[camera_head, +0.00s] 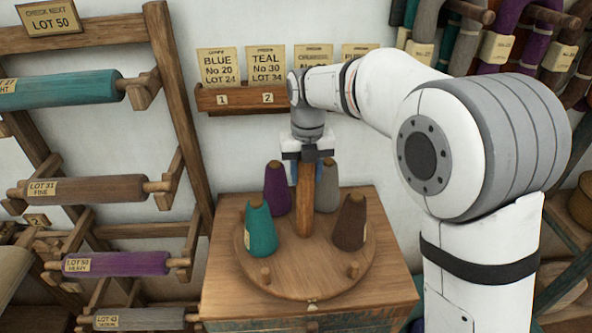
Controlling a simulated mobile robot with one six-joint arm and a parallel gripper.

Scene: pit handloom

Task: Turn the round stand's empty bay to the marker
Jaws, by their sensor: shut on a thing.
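The round wooden stand (308,283) sits on top of a wooden cabinet (222,275). It carries a teal cone (261,230) at left, a purple cone (277,190) at back left, a grey cone (327,188) at back right and a brown cone (350,222) at right. A small pale marker (313,306) lies at the cabinet's front edge, by the stand's rim. My gripper (306,163) points down and is shut on the stand's upright central post (305,200).
A wooden card rack (240,99) with several lot cards is on the wall behind. A wooden frame with wrapped rollers (85,190) stands at left. Hanging yarn hanks (500,50) and shelving are at right. My arm covers part of the right side.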

